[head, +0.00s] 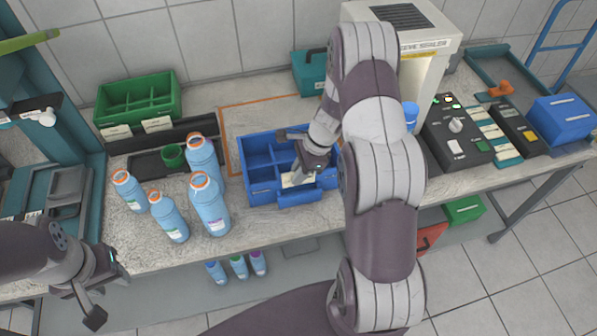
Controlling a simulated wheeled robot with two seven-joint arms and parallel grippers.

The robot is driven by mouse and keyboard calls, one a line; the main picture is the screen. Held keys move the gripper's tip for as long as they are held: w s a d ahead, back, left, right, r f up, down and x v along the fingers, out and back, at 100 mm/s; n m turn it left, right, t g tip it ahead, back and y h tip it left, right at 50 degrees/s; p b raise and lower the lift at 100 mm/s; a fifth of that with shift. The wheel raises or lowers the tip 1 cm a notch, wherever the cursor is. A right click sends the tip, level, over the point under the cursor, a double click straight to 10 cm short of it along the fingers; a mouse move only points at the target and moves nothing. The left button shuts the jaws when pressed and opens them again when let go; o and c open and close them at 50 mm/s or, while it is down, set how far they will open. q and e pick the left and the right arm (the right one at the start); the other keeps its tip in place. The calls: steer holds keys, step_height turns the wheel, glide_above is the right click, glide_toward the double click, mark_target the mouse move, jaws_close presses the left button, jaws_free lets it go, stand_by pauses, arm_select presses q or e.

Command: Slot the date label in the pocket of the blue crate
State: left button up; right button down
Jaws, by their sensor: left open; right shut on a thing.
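The blue crate (262,193) stands on the bench in the middle, with several compartments and a pocket (300,195) low on its front side. My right gripper (303,176) is over the front of the crate and shut on the pale date label (292,181). The label is just above or at the pocket's top edge; I cannot tell whether any of it is inside. My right arm hides the crate's right part. My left gripper (105,294) is open and empty, in front of the bench at the lower left.
Several blue bottles with orange caps (210,205) stand left of the crate. A green crate (138,100) with labels is at the back left. A white machine (425,60) and a dark control box (457,130) are to the right. Small bottles (238,266) sit below the bench.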

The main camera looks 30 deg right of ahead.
steer(key=shift+r, duration=0.2)
steer(key=c, duration=1)
jaws_free()
steer(key=shift+c, duration=0.2)
steer(key=b+v, duration=0.1)
steer(key=v, duration=1.1)
steer(key=shift+r+b, duration=0.3)
steer(key=shift+b, duration=0.1)
steer(key=shift+d, duration=0.1)
